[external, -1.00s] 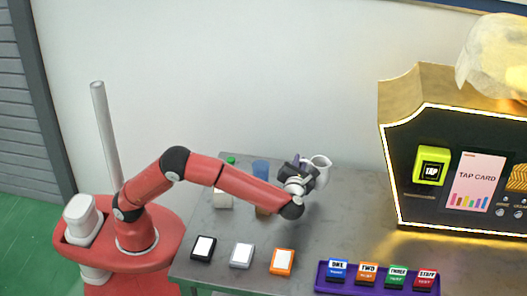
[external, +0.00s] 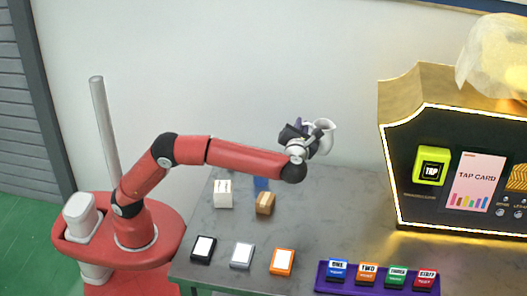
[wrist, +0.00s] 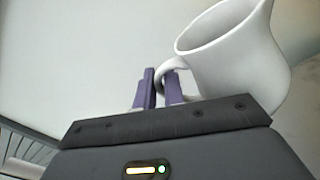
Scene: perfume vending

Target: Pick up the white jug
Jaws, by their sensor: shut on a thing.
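The white jug (external: 325,135) is in the air above the back of the grey table in the external view. In the wrist view the white jug (wrist: 235,55) fills the upper right, with its open mouth toward the top. My gripper (external: 294,133) is at the jug's left side. In the wrist view my gripper's purple fingers (wrist: 160,88) are closed on the jug's handle (wrist: 173,72). The fingertips partly hide the handle.
On the grey table (external: 330,225) are a white box (external: 223,193), a brown box (external: 265,203) and a blue item (external: 261,184). Several framed cards line the front left. A purple tray (external: 322,280) holds coloured blocks. A lit vending machine (external: 410,180) stands at right.

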